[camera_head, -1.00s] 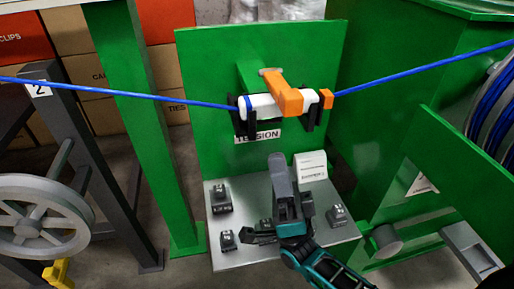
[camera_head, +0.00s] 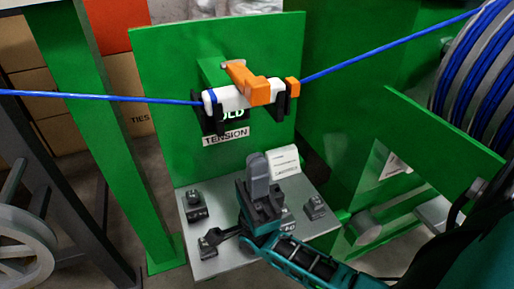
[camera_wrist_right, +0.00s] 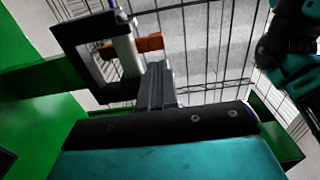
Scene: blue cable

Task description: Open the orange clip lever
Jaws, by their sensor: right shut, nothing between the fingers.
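The orange clip lever (camera_head: 243,75) sits on top of a white clip body (camera_head: 226,99), its arm pointing back and up toward the green panel. The blue cable (camera_head: 125,98) runs to both sides of the clip, which rests in a black bracket (camera_head: 215,121). My right gripper (camera_head: 258,162) is shut and empty, in front of and below the clip in the head view, apart from the lever. In the right wrist view, the shut fingers (camera_wrist_right: 156,75) are beside a black frame with a white cylinder and an orange part (camera_wrist_right: 149,43). My left gripper is not in view.
A green panel (camera_head: 165,60) stands behind the clip. Below is a grey control plate (camera_head: 190,230) with several black switches and a white label card (camera_head: 283,162). A green post (camera_head: 100,130) stands at left and a cable reel (camera_head: 475,80) at right.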

